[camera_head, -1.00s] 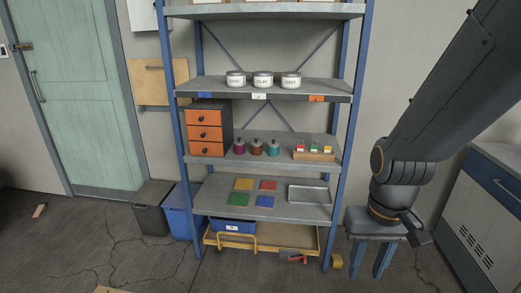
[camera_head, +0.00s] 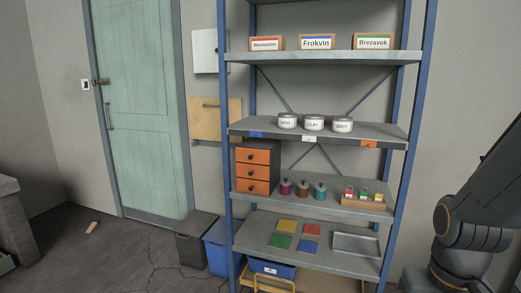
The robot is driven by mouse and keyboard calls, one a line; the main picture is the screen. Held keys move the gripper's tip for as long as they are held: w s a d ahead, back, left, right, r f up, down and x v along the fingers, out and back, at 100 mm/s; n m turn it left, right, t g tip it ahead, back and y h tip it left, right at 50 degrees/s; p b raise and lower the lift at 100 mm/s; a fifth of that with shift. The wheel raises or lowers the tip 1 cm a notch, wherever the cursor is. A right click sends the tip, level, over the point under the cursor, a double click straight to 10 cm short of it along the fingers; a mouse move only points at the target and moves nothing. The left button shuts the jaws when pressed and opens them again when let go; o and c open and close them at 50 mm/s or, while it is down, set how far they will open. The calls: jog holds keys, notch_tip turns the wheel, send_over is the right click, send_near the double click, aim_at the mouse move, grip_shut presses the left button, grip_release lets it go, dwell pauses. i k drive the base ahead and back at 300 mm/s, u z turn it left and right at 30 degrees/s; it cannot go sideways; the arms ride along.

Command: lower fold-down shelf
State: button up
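A light wooden panel (camera_head: 222,121) is on the wall between the door and the blue-posted rack. It stands flat and upright against the wall, with a dark handle bar near its top and a narrow ledge along its bottom. My arm is at the right edge, far from the panel, and runs out of the bottom of the picture. My gripper's fingers are not visible.
The rack (camera_head: 300,57) holds labelled boxes, tins, an orange drawer unit (camera_head: 257,167) and coloured squares. A grey bin (camera_head: 195,238) and a blue bin (camera_head: 218,247) stand below the panel. A white wall box (camera_head: 205,52) hangs above it. Floor before the door is mostly clear.

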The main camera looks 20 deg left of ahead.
aim_at(204, 116)
jog(key=u, duration=3.75)
jog(key=i, duration=3.2)
jog(key=z, duration=3.2)
